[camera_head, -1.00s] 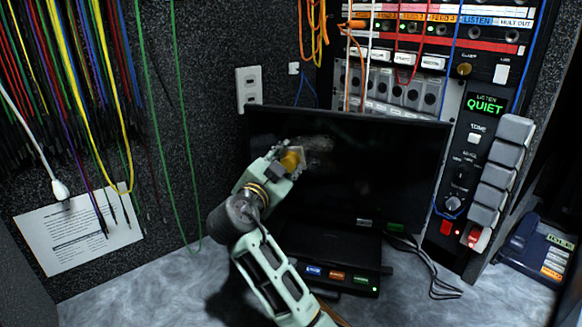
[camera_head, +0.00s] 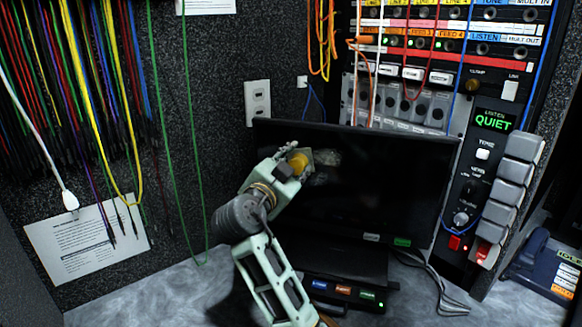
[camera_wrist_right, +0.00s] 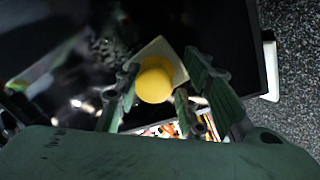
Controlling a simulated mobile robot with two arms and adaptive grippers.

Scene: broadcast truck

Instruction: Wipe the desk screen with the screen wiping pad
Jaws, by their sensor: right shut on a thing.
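The desk screen (camera_head: 385,185) is a wide black monitor on the desk, and it also shows in the right wrist view (camera_wrist_right: 235,45). A greyish smudge (camera_head: 328,158) shows on its upper left part. The screen wiping pad has a yellow round knob (camera_head: 298,161); in the right wrist view the yellow knob (camera_wrist_right: 154,82) sits on a pale square pad (camera_wrist_right: 172,58). My right gripper (camera_head: 290,166) is shut on the pad by its knob, in front of the screen's left part beside the smudge. Whether the pad touches the glass cannot be told. My left gripper is not in view.
A black box with coloured buttons (camera_head: 343,291) stands below the screen. Hanging cables (camera_head: 75,110) fill the left wall, above a paper sheet (camera_head: 85,243). A rack panel (camera_head: 490,170) with grey blocks stands close on the right. Bare desk (camera_head: 150,297) lies at the front left.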

